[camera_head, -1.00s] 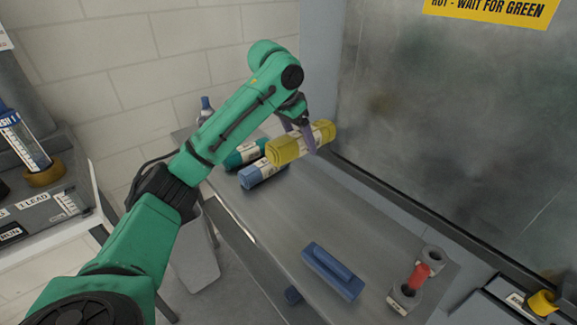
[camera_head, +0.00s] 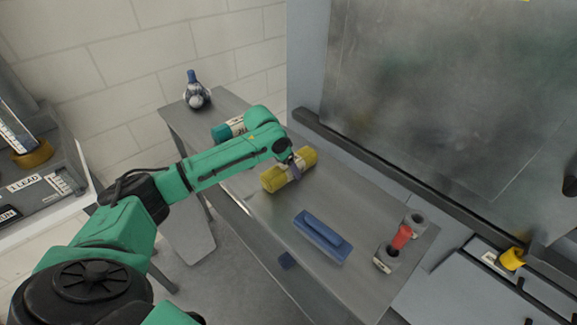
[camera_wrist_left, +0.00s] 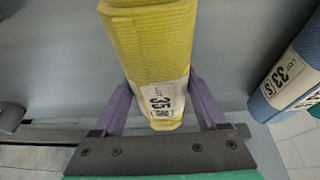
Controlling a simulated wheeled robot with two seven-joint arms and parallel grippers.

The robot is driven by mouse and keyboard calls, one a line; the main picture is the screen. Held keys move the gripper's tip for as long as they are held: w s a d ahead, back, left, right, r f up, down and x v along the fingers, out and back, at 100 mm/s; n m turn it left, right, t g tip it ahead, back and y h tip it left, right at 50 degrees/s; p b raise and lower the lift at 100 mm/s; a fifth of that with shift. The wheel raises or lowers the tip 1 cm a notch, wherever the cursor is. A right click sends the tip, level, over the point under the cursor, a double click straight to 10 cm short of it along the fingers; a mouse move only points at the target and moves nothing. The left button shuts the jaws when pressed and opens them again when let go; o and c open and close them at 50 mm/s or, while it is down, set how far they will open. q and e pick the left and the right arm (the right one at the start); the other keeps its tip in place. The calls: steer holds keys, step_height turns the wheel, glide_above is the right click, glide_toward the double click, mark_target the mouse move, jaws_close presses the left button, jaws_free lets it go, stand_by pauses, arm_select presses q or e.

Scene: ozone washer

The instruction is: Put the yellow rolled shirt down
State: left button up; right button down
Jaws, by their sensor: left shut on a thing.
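The yellow rolled shirt (camera_head: 273,179) is at or just above the grey metal table, over its middle. I cannot tell whether it touches the surface. My left gripper (camera_head: 298,168) is shut on it, the purple fingers on either side of the roll. In the left wrist view the yellow shirt (camera_wrist_left: 150,45) stays between the fingers (camera_wrist_left: 160,98), its white label with 35 facing the camera. My right gripper is out of view.
A teal roll (camera_head: 222,132) lies behind my left arm. A blue roll shows in the wrist view (camera_wrist_left: 295,80); my arm hides it in the head view. A blue block with a handle (camera_head: 322,236), a red-topped holder (camera_head: 388,257) and a bottle (camera_head: 196,92) stand on the table.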

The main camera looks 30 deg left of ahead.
arm_select(q)
steer(key=shift+w, duration=0.1)
steer(key=o, duration=1.5)
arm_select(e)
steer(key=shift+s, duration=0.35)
arm_select(q)
steer(key=shift+r, duration=0.15)
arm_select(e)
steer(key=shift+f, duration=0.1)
arm_select(q)
steer(key=b+v, duration=0.1)
steer(key=v, duration=1.1)
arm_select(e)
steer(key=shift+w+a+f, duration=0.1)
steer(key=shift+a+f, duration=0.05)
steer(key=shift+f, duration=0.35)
